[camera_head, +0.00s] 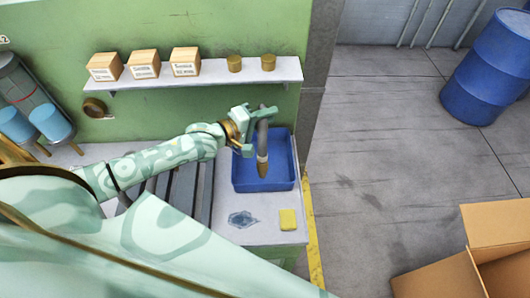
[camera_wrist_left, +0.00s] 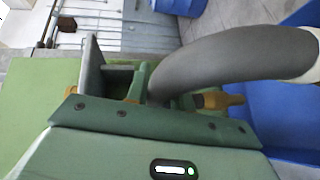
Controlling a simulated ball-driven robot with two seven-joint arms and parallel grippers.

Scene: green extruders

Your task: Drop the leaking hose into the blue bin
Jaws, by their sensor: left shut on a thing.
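The leaking hose (camera_head: 263,138) is a short grey bent tube with a brownish end. My left gripper (camera_head: 250,125) is shut on it near its upper part. In the head view the hose hangs down over the blue bin (camera_head: 243,184), its lower end in front of the bin's inside; I cannot tell its height above the floor of the bin. In the left wrist view the grey hose (camera_wrist_left: 230,60) curves from the jaws to the right, and the blue bin (camera_wrist_left: 285,140) shows behind it. My right gripper is not in view.
A yellow sponge (camera_head: 288,219) and a dark wet patch (camera_head: 242,219) lie on the counter in front of the bin. A shelf (camera_head: 210,75) with small boxes and tins is on the green wall. A blue barrel (camera_head: 485,70) and an open carton (camera_head: 440,278) stand right.

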